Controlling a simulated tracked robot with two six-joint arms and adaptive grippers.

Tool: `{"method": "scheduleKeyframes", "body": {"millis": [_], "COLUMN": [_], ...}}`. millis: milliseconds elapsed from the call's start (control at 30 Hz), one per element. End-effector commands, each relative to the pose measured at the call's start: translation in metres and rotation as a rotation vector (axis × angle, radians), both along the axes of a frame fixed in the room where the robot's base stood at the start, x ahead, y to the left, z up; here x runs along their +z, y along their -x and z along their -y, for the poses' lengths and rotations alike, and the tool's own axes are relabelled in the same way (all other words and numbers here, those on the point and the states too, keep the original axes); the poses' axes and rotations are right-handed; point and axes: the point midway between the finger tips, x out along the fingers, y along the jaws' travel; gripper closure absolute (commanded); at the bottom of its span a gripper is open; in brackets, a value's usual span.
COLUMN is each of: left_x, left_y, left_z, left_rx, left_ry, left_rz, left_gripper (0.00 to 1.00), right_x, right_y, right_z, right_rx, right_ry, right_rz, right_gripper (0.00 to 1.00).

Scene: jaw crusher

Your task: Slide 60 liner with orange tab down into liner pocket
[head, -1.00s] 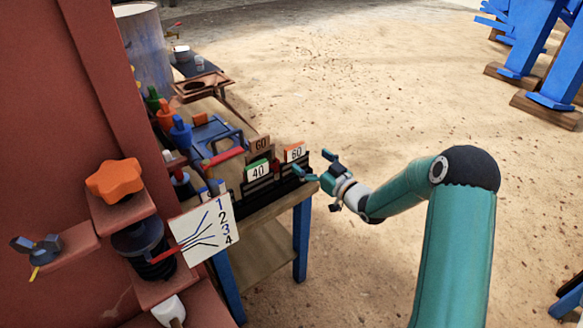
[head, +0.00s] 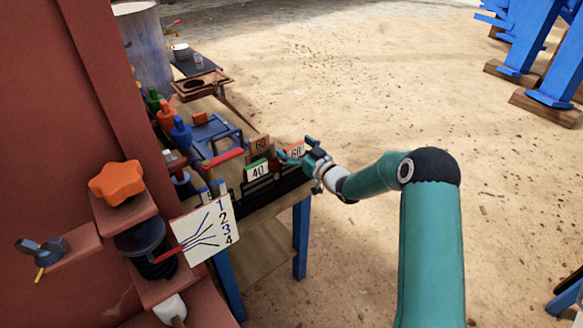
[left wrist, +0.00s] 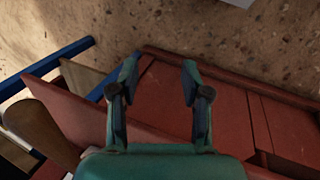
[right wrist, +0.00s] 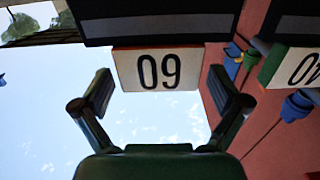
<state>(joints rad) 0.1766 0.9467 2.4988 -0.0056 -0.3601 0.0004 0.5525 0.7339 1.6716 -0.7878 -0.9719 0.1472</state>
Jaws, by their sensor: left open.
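The 60 liner with the orange tab (head: 296,150) stands in the dark rack at the right end of the bench, partly hidden by my right gripper. Its white 60 label (right wrist: 158,70) shows upside down in the right wrist view, with an orange edge. My right gripper (head: 300,156) is at this label; in the right wrist view its fingers are open on either side, with a gap to each edge. My left gripper (left wrist: 160,72) is open and empty above red panels, and is not in the head view. I cannot make out the liner pocket.
A liner with a green 40 tab (head: 257,170) and a brown 60 tab (head: 260,145) stand beside it. A numbered white card (head: 207,228), an orange star knob (head: 117,181) and the red machine wall (head: 60,90) are to the left.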

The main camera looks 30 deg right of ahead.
Motion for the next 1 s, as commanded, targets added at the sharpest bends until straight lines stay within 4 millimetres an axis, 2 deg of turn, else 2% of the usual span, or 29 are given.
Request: {"method": "scheduleKeyframes", "body": {"millis": [33, 67, 533, 567, 1000], "left_x": [0.000, 0.000, 0.000, 0.000, 0.000], "left_y": [0.000, 0.000, 0.000, 0.000, 0.000], "left_z": [0.000, 0.000, 0.000, 0.000, 0.000], "left_rx": [0.000, 0.000, 0.000, 0.000, 0.000], "left_ry": [0.000, 0.000, 0.000, 0.000, 0.000], "left_rz": [0.000, 0.000, 0.000, 0.000, 0.000], "left_gripper": [0.52, 0.52, 0.52, 0.52, 0.52], "right_x": [0.000, 0.000, 0.000, 0.005, 0.012], "right_y": [0.000, 0.000, 0.000, -0.001, -0.001], "right_z": [0.000, 0.000, 0.000, 0.000, 0.000], "right_rx": [0.000, 0.000, 0.001, 0.000, 0.001], "right_ry": [0.000, 0.000, 0.000, 0.003, 0.003], "right_rz": [0.000, 0.000, 0.000, 0.011, 0.010], "right_gripper": [0.15, 0.20, 0.98, 0.98, 0.98]}}
